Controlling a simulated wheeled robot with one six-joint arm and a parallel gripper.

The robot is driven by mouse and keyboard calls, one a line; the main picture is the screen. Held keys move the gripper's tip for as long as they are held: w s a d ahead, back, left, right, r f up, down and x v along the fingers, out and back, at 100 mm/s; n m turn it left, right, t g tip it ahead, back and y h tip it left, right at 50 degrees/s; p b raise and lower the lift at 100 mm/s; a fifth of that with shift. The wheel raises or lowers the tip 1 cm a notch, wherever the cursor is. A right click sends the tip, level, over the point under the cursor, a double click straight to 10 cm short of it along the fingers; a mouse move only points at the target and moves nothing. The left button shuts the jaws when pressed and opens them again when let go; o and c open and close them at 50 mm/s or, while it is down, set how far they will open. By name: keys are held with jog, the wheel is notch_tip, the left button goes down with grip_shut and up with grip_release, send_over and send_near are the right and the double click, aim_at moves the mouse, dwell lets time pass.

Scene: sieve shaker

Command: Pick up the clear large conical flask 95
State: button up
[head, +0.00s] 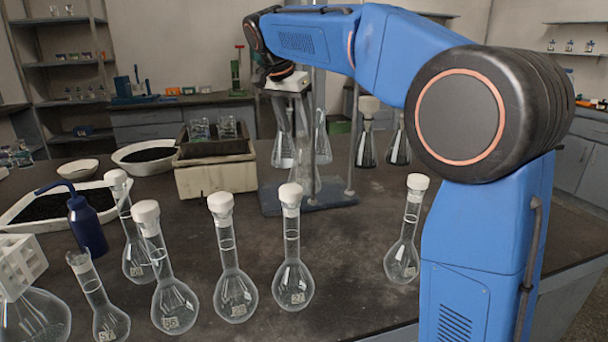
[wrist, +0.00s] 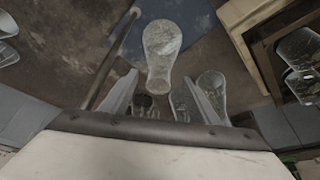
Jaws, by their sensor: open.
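My gripper (head: 296,125) is open and points down above the blue-grey stand base, toward the back of the bench. In the wrist view my gripper (wrist: 162,98) shows two pale fingers spread apart. A clear glass vessel (wrist: 162,45) appears beyond and between the fingers, over the blue base. A clear glass shape (head: 305,180) also shows below my gripper in the head view. I cannot read a number on it, so I cannot tell if it is flask 95. Clear conical-looking flasks (head: 282,152) and (head: 323,148) stand behind my gripper, partly hidden.
Several white-stoppered long-necked flasks (head: 235,290) stand along the bench front. Darker-based stoppered flasks (head: 367,152) stand behind the stand base (head: 335,198) and its rod (head: 353,140). A beige box (head: 215,178) sits left, beyond a blue bottle (head: 86,228).

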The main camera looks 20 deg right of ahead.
aim_at(300, 135)
jog(key=shift+x, duration=2.7)
grip_shut()
